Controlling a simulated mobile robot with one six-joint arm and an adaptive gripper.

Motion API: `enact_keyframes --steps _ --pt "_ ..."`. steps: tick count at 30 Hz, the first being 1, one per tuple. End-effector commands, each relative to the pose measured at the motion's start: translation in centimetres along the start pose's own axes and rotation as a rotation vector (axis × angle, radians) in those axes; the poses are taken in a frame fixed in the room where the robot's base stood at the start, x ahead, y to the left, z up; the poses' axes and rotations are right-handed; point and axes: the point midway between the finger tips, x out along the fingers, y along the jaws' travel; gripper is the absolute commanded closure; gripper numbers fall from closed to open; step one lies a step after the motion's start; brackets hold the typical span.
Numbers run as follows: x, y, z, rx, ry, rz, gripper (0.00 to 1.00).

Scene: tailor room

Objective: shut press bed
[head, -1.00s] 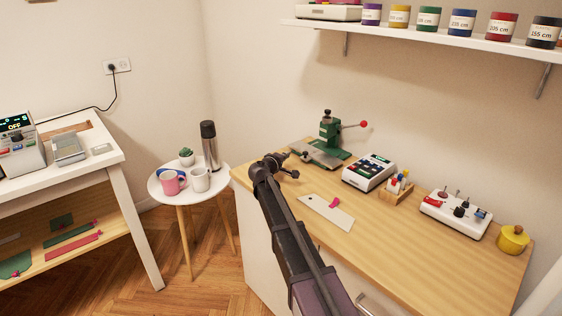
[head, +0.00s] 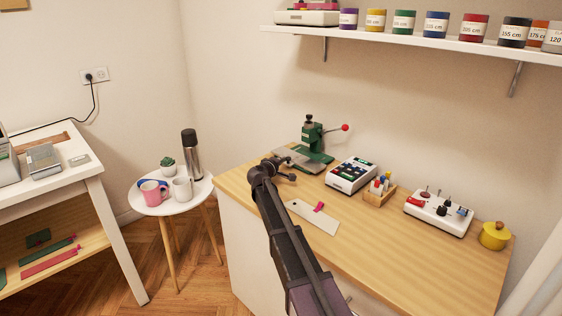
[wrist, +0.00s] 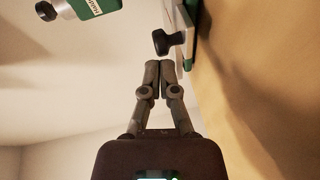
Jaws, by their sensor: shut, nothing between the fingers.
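The green press (head: 311,136) with a red-balled lever stands at the back left of the wooden counter. Its grey metal bed (head: 307,163) sits low at its foot and sticks out toward the left. My gripper (head: 284,169) is in front of the bed and hides part of it. In the wrist view, my gripper (wrist: 161,66) is shut with empty fingertips together. A black knob (wrist: 168,41) on the bed's edge is just beyond the fingertips, apart from them. A green part of the press (wrist: 95,6) shows at the top left.
A white keypad device (head: 352,175), a wooden holder (head: 380,194) and a white switch box (head: 438,212) stand to the right. A flat white piece (head: 313,217) lies in front. A round side table (head: 152,208) with mugs and a flask stands left of the counter.

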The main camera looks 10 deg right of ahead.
Motion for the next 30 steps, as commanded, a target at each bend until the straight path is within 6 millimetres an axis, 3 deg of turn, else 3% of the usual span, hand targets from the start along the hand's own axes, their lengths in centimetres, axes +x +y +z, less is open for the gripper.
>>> enact_keyframes --steps 5,15,30 --pt "1.6 0.3 0.4 0.000 -0.001 0.000 1.00" --pt "6.8 1.3 2.0 0.001 -0.001 0.000 1.00" --pt "7.0 1.4 2.3 0.000 -0.004 0.001 1.00"
